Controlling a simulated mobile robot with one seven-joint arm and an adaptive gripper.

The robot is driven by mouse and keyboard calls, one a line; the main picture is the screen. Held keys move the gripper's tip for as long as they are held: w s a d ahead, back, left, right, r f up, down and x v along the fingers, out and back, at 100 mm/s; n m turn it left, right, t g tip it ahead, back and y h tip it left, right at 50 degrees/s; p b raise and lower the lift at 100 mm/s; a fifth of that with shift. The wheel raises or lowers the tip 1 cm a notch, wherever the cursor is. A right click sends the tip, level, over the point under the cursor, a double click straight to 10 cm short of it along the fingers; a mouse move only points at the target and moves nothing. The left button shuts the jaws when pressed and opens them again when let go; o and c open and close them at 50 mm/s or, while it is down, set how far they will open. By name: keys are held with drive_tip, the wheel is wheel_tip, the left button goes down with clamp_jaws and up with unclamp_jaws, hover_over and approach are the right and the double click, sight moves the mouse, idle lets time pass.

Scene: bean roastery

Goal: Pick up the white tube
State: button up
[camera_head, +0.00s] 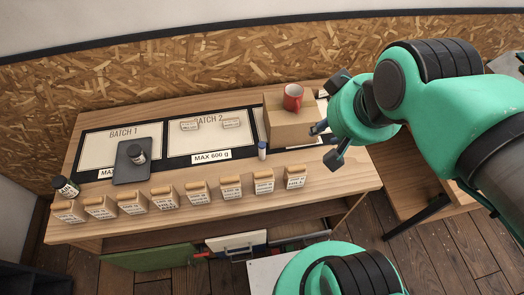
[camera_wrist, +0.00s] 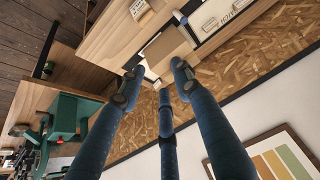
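A small white tube (camera_head: 262,151) with a blue upper end stands upright on the wooden table (camera_head: 225,172), just left of the cardboard-brown box. My gripper (camera_head: 327,142) is at the table's right side, to the right of the box and apart from the tube. In the wrist view its fingers (camera_wrist: 158,84) are spread apart with nothing between them.
Several labelled bags (camera_head: 230,188) line the front edge. A dark scale (camera_head: 132,166) holds a dark jar (camera_head: 136,153); another jar (camera_head: 66,187) stands left. The Batch 2 mat (camera_head: 210,137) holds two small items.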

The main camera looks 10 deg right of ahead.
drive_tip(key=m+g+p, duration=0.1)
drive_tip(key=m+g, duration=0.4)
drive_tip(key=g, duration=0.1)
hover_over(262, 144)
wheel_tip(262, 144, down, 24)
drive_tip(key=shift+w, duration=0.1)
drive_tip(key=shift+f+b, duration=0.6)
drive_tip(key=shift+f, duration=3.7)
